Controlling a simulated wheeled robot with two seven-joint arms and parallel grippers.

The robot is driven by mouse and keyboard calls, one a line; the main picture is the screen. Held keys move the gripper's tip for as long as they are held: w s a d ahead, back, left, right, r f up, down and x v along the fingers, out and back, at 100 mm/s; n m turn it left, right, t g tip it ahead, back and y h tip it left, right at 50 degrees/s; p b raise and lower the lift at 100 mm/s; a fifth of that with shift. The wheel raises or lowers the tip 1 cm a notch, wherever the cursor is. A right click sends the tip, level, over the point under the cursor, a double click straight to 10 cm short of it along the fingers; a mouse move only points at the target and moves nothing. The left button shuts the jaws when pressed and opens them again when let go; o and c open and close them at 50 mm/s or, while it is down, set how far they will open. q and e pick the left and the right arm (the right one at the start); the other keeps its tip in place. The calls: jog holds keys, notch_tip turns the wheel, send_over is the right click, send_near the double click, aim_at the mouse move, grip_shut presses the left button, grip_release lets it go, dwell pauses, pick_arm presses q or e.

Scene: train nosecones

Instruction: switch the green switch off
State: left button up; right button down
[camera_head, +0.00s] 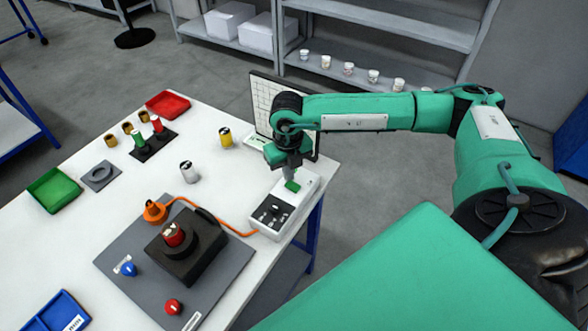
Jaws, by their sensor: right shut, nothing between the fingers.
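The green switch (292,186) sits on the far part of a white switch box (262,226) at the right edge of the table. My right gripper (290,170) is shut and empty. It points down right over the green switch; I cannot tell whether its tips touch it. Part of the switch is hidden by the gripper. The near part of the box has a dark panel (273,212) with small sockets or knobs. My left gripper is not in view.
An orange cable (238,232) runs from the box to a grey board (125,252) with a black block, a blue button and a red button. A laptop-like screen (262,100) stands behind my gripper.

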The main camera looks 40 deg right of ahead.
jog(key=shift+f+b, duration=0.8)
jog(key=shift+f, duration=0.15)
dwell(0.7)
jog(key=shift+r, duration=0.1)
jog(key=shift+r+p, duration=1.65)
jog(key=shift+r, duration=1.85)
